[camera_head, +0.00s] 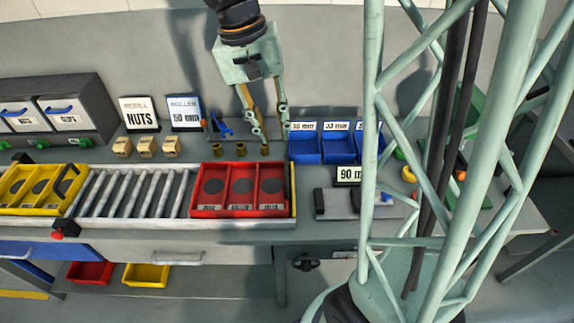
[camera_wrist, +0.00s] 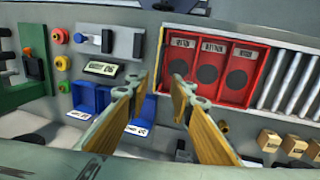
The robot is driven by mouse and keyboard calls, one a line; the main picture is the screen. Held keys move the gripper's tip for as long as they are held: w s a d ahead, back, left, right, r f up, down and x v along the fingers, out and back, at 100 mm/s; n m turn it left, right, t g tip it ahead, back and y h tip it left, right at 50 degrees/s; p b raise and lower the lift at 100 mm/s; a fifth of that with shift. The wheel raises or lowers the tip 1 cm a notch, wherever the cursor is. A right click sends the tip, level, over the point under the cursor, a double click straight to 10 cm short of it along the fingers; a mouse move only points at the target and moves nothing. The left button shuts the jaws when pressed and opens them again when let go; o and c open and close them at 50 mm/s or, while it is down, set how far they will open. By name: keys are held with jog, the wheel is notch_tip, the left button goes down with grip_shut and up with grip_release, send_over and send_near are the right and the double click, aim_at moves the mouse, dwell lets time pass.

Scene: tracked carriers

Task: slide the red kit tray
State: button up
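The red kit tray (camera_head: 240,213) sits at the right end of the roller track (camera_head: 140,192). It has three compartments in a row, each with a dark round recess and a label. My gripper (camera_head: 274,136) hangs behind and above the tray's right end, apart from it, in front of the back wall. Its two fingers are spread with nothing between them. In the wrist view the gripper (camera_wrist: 160,85) is open too, and the red tray (camera_wrist: 206,92) lies beyond the fingers, upper right of centre. A yellow kit tray (camera_head: 40,211) sits at the track's left end.
Bare rollers lie between the trays; a black block with a red knob (camera_head: 60,230) is by the yellow tray. Brass cylinders (camera_head: 241,149), wooden blocks (camera_head: 146,147) and blue bins (camera_head: 335,150) stand behind the track. A yellow strip (camera_head: 293,190) edges its right end.

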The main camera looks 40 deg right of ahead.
aim_at(286, 171)
dwell(0.4)
jog(key=shift+s+d+f+b, duration=0.25)
jog(key=shift+d+f+b, duration=0.15)
jog(key=shift+f, duration=1.85)
jog(key=shift+s+d+f+b, duration=0.3)
jog(key=shift+f+b, duration=0.2)
jog(key=shift+f, duration=1.75)
jog(key=shift+s+d+f+b, duration=0.2)
jog(key=shift+d+f+b, duration=0.25)
jog(key=shift+f, duration=1.8)
jog(key=shift+c, duration=0.7)
grip_shut()
